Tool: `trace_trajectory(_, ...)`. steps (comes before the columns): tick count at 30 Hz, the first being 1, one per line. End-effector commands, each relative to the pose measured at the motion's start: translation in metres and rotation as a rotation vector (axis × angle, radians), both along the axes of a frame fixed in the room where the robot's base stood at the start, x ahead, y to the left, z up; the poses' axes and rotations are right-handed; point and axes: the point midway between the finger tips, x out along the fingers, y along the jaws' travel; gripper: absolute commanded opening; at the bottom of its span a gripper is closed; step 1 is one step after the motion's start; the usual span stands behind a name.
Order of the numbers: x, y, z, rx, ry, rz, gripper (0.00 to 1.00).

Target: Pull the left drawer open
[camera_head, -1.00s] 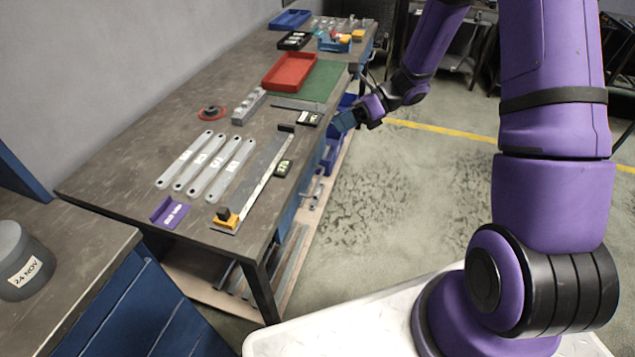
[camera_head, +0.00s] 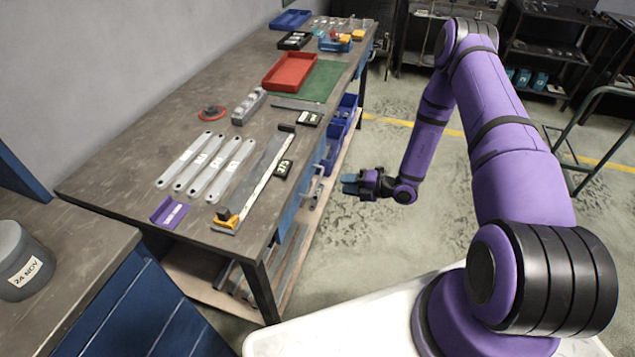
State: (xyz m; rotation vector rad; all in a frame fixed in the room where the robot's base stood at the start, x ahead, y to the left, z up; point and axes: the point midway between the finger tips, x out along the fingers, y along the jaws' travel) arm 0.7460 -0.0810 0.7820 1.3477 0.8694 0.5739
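The workbench (camera_head: 110,165) has blue drawer fronts under the edge of its top, on the side facing the open floor. The nearer blue drawer front (camera_head: 289,216) shows at a steep angle, and a second blue front (camera_head: 331,150) lies farther along.
Blue bins (camera_head: 341,122) stand on the lower shelf (camera_head: 318,215). The floor (camera_head: 400,245) beside the bench is clear.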

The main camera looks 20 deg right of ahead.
Motion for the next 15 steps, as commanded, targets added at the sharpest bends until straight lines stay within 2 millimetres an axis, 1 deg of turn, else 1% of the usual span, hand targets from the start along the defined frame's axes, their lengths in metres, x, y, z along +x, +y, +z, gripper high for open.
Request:
trace_trajectory(5,0.013,0.02,-0.005,0.001,-0.001,0.004,0.37)
trace_trajectory(9,0.027,0.04,-0.01,0.001,-0.001,0.005,0.37)
trace_trajectory(15,0.046,0.066,-0.016,-0.001,-0.002,0.005,0.37)
